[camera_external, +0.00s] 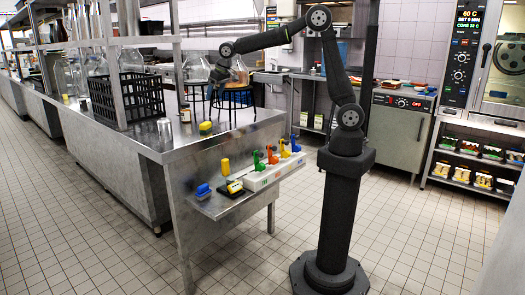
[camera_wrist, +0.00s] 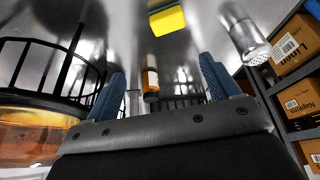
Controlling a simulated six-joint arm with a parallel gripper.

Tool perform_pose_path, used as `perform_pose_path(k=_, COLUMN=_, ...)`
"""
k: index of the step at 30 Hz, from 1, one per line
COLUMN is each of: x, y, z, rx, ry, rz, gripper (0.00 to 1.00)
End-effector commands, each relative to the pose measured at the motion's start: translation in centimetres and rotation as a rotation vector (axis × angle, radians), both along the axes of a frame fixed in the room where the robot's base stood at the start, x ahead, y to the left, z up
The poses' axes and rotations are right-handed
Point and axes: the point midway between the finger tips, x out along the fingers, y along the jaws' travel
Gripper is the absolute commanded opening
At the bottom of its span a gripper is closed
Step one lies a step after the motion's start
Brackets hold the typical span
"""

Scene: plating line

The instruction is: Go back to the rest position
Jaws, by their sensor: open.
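My gripper (camera_external: 214,82) is at the end of my arm, reaching left over the steel counter (camera_external: 225,143), close to a glass vessel with amber contents (camera_external: 239,76) on a black wire stand (camera_external: 236,103). In the wrist view, my gripper (camera_wrist: 163,85) has its two blue fingers wide apart with nothing held between them. The amber vessel (camera_wrist: 40,135) and its black stand (camera_wrist: 50,98) are at the left there, beside the fingers. A small bottle with an orange label (camera_wrist: 150,75) shows beyond the gap between the fingers.
A clear flask (camera_external: 196,68) stands left of my gripper. A front shelf holds coloured items (camera_external: 272,156). The tiled floor (camera_external: 90,225) is open.

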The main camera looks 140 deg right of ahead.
Motion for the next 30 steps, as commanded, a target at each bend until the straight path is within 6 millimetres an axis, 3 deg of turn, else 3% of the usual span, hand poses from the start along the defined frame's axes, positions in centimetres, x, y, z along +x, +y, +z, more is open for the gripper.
perform_pose_path(k=15, x=8.3, y=6.3, z=-0.1, rx=0.000, ry=0.000, rz=-0.126, gripper=0.81)
perform_pose_path(k=30, x=14.8, y=13.3, z=0.1, rx=0.000, ry=0.002, rz=-0.260, gripper=0.81)
